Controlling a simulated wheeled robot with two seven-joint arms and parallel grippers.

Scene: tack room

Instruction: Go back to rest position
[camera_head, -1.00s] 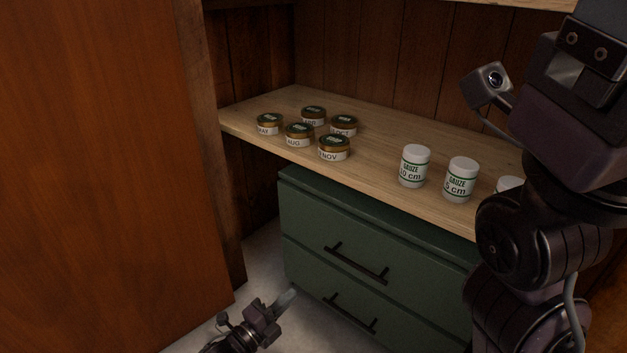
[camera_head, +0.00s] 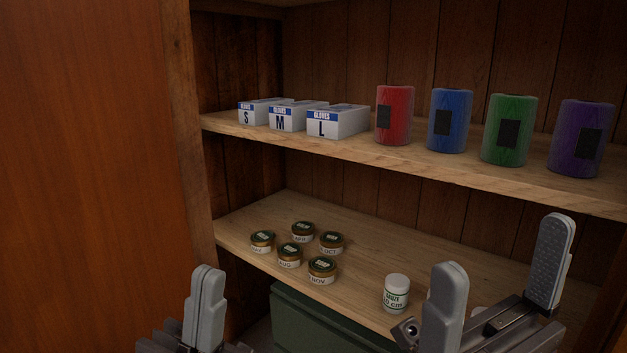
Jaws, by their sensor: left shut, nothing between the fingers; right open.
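My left gripper (camera_head: 206,308) is at the bottom left of the head view, in front of the cabinet, its fingers together and empty. My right gripper (camera_head: 498,283) is at the lower right, with its two grey fingers spread wide and nothing between them. It stands in front of the lower shelf and hides part of that shelf's right side. Neither gripper touches a shelf item that I can see.
The lower shelf (camera_head: 347,228) holds several small jars (camera_head: 290,255) and a white gauze tub (camera_head: 396,293). The upper shelf (camera_head: 345,149) holds three glove boxes (camera_head: 288,116) and several coloured rolls (camera_head: 451,121). A green drawer unit (camera_head: 310,322) stands below. A wooden door (camera_head: 85,170) is at left.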

